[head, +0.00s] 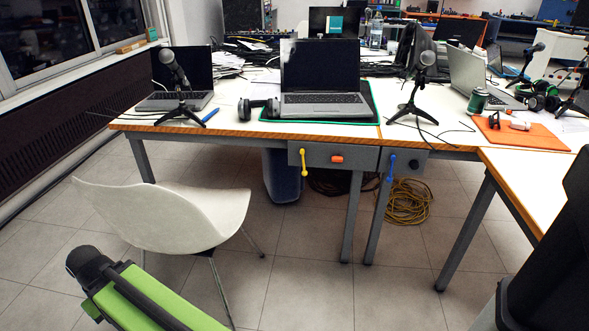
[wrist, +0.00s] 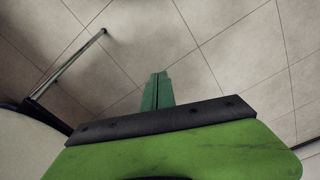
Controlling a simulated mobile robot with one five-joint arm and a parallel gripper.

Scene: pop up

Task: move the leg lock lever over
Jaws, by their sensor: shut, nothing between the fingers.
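Under the front edge of the desk, a grey panel (head: 320,153) carries a yellow lever (head: 303,161) and an orange part (head: 337,159). On the grey piece to its right are a blue lever (head: 391,167) and a dark round knob (head: 413,164). No label shows which one is the leg lock lever. My gripper (wrist: 157,76) has its green fingers together and empty in the wrist view, above the tiled floor. No lever shows in that view. In the head view my green arm is at bottom left, well short of the panel, and the fingers cannot be made out.
A white chair (head: 165,213) stands between my arm and the desk; its metal leg (wrist: 67,65) shows in the wrist view. Desk legs (head: 352,215) and a coiled yellow cable (head: 408,203) are below the levers. Open floor (head: 300,275) lies in front of the panel.

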